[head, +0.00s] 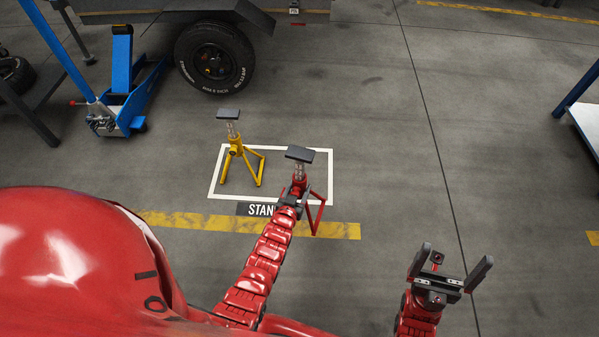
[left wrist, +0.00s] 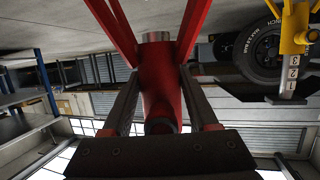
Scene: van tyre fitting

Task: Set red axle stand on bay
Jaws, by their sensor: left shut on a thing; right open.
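The red axle stand (head: 299,187), with a dark flat top pad, stands upright at the front right part of the white-outlined bay (head: 212,180). One of its legs reaches over the bay's front line; I cannot tell whether its feet touch the floor. My left gripper (head: 293,198) is shut on the stand's red body, low under the pad. In the left wrist view the red post (left wrist: 160,85) sits between the two dark fingers, with its legs spreading upward in the picture. My right gripper (head: 456,256) is open and empty at the lower right, over bare floor.
A yellow axle stand (head: 236,147) stands in the left part of the bay. A partly covered label (head: 258,209) and a yellow floor stripe (head: 195,222) lie in front. A blue jack (head: 120,90) and a wheel (head: 214,57) are behind.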

